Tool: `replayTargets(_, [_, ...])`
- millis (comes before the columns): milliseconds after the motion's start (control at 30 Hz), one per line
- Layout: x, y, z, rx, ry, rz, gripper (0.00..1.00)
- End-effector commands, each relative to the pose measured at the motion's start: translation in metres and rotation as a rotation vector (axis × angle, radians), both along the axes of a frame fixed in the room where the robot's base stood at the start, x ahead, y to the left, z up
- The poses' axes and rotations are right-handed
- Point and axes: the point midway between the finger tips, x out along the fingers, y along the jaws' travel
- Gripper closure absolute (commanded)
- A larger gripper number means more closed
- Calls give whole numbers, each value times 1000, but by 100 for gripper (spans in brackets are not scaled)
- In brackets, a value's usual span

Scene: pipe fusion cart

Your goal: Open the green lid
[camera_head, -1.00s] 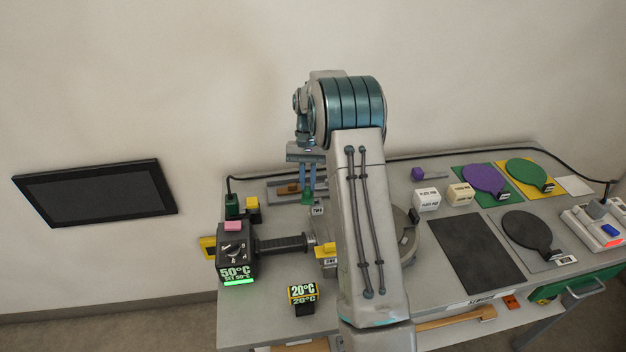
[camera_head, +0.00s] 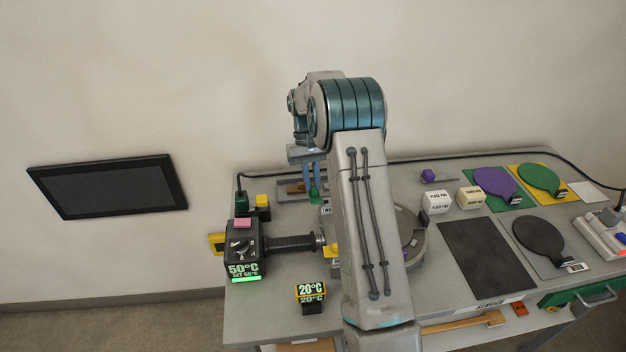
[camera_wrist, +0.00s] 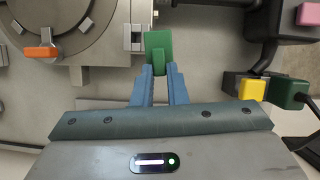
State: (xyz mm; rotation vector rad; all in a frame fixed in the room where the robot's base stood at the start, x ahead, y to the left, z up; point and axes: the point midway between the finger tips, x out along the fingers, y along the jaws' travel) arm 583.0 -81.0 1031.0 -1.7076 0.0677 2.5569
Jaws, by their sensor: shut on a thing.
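A small green piece (camera_wrist: 157,48), the best match for the green lid, is held between the blue fingertips of my gripper (camera_wrist: 159,72) in the wrist view. Its wider end shows past the fingertips, beside a small metal latch-like part at the edge of the round grey machine. In the head view the green piece (camera_head: 314,196) shows under the fingers, left of my arm. My gripper (camera_head: 313,186) points down over the back of the cart. My arm hides part of the round machine (camera_head: 416,240), and I cannot tell how the green piece is joined to anything.
A black heater box (camera_head: 243,254) reading 50°C stands left, with yellow (camera_head: 263,201) and green (camera_head: 241,203) blocks behind it. A 20°C display (camera_head: 311,292) stands in front. Purple (camera_head: 496,182), green (camera_head: 540,177) and black (camera_head: 539,236) paddles lie right.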

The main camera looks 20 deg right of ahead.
Motion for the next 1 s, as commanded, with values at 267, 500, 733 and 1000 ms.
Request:
replayTargets(267, [0, 0, 0, 0, -1, -1, 65])
replayTargets(500, [0, 0, 1, 0, -1, -2, 65])
replayTargets(733, [9, -1, 19, -1, -4, -2, 65])
replayTargets(1000, [28, -2, 64, -1, -4, -2, 65])
